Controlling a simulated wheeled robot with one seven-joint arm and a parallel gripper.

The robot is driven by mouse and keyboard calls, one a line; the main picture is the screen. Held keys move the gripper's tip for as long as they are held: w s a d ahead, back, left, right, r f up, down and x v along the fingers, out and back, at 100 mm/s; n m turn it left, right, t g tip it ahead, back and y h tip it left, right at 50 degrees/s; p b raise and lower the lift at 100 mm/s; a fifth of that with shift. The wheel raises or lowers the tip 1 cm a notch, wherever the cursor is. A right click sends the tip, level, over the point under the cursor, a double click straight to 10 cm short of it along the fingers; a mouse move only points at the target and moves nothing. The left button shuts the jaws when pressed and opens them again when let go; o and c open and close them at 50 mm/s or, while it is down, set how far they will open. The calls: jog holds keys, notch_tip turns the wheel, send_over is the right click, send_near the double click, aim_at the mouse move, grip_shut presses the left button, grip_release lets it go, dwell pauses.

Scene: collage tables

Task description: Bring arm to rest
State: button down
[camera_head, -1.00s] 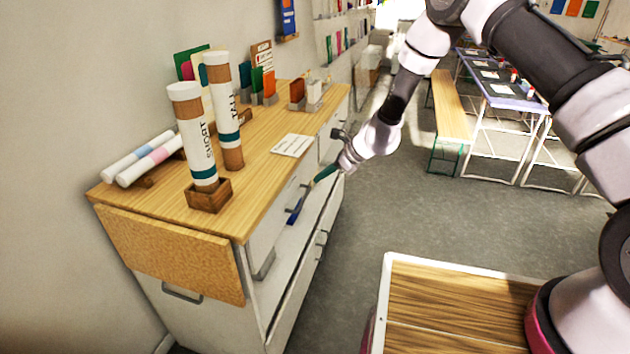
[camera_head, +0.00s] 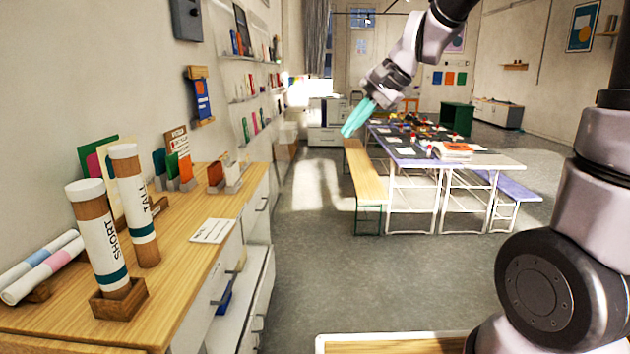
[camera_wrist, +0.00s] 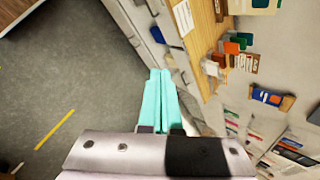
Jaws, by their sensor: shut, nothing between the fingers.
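My gripper (camera_head: 347,130) is raised in the open air at the top middle of the head view, to the right of the wooden-topped cabinet (camera_head: 200,255) and in front of the collage tables (camera_head: 455,160). Its teal fingers lie together, shut with nothing between them. They also show in the wrist view (camera_wrist: 159,78), side by side. My arm reaches in from the upper right of the head view.
A bench (camera_head: 364,178) runs beside the tables. Grey floor (camera_head: 330,270) lies clear between cabinet and tables.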

jog(key=s+d+r+n+t+h, duration=0.1)
jog(key=s+d+r+h, duration=0.1)
jog(key=s+d, duration=0.6)
jog(key=s+d+r+n+t+h, duration=0.2)
jog(key=s+d, duration=0.6)
jog(key=shift+d+r+t+h, duration=0.3)
jog(key=shift+d+h, duration=0.05)
jog(key=shift+h, duration=0.05)
